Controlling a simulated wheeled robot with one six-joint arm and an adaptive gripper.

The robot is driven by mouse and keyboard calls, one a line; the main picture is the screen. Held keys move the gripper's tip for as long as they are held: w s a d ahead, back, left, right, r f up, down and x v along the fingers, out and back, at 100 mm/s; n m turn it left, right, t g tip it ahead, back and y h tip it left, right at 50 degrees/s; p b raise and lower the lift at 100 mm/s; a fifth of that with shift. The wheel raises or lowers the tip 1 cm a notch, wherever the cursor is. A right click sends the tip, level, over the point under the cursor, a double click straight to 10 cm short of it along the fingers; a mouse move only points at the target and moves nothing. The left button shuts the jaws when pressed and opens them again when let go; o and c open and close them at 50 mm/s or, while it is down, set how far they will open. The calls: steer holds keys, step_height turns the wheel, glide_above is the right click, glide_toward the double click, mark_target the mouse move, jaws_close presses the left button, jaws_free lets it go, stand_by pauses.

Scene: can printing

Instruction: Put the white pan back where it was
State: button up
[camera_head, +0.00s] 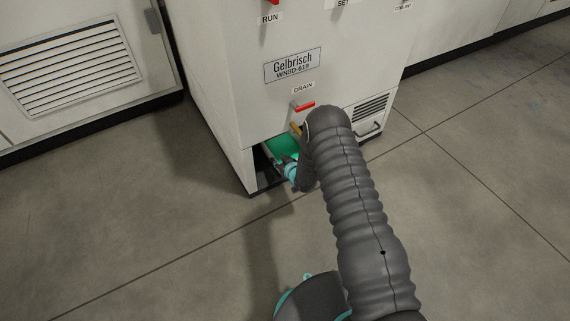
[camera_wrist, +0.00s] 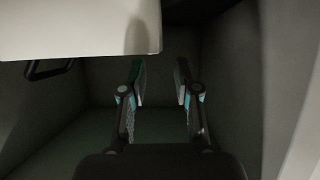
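My gripper (camera_wrist: 160,75) is inside a dark compartment, its two fingers apart with nothing visible between them. In the head view my arm reaches down to a low opening (camera_head: 262,165) at the machine's front left corner, and the fingertips are hidden inside. A green surface (camera_head: 284,147) shows in the opening. In the wrist view a pale block (camera_wrist: 75,28) fills the top left, and a dark handle (camera_wrist: 48,69) shows below it. I cannot tell whether the pale block is the white pan or part of the machine. No white pan can be clearly made out.
The white machine (camera_head: 225,100) carries a Gelbrisch plate (camera_head: 292,65) and a red drain lever (camera_head: 305,106). A vented panel with a handle (camera_head: 370,131) is at its lower right. Compartment walls stand close around my gripper. The concrete floor (camera_head: 150,235) is clear.

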steer(key=v, duration=0.6)
stand_by(2.1)
